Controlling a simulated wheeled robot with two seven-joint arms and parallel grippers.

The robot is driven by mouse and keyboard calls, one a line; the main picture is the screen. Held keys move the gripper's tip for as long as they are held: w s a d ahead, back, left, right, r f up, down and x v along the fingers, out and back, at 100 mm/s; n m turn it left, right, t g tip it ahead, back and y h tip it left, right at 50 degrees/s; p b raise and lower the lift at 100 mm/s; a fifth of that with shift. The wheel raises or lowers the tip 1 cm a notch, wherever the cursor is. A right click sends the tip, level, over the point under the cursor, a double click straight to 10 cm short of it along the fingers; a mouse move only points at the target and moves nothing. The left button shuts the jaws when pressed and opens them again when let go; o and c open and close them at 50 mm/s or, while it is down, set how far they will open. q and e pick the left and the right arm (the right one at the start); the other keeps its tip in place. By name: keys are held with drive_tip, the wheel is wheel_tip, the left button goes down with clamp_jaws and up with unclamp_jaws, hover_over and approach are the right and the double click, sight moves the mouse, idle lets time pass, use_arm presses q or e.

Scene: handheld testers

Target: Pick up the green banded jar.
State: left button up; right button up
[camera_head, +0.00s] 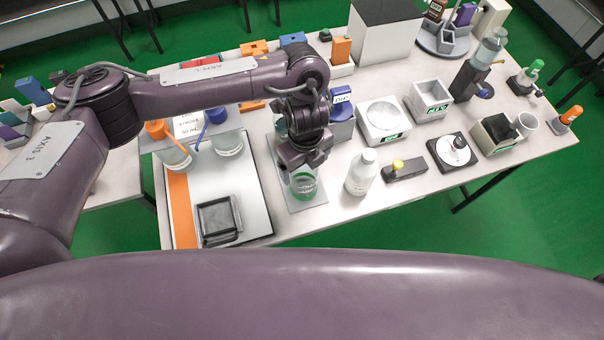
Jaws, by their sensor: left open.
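The green banded jar (304,186) stands upright near the front edge of the table, on a light grey mat (310,203). It looks clear with a green band around it. My left gripper (304,166) is directly above the jar and covers its upper part. Its jaws are open, at or just over the jar's top. I cannot tell whether the fingers touch the jar. My right gripper does not show.
A white bottle (361,174) stands close on the right, beside a small grey block with a yellow knob (405,170). On the left lie a white board (257,215) and a dark square tray (219,241). Beakers (174,155) stand behind the tray.

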sight(303, 175)
use_arm(q)
drive_tip(key=f, duration=0.4)
drive_tip(key=shift+a+f+b, duration=0.2)
drive_tip(key=shift+f+b, duration=0.2)
drive_tip(key=shift+w+f, duration=0.1)
drive_tip(key=shift+f, duration=0.25)
drive_tip(key=shift+w+f, duration=0.15)
drive_tip(key=shift+f, duration=0.55)
drive_tip(key=c, duration=1.2)
drive_tip(key=shift+c, duration=0.2)
drive_tip(key=shift+r, duration=0.15)
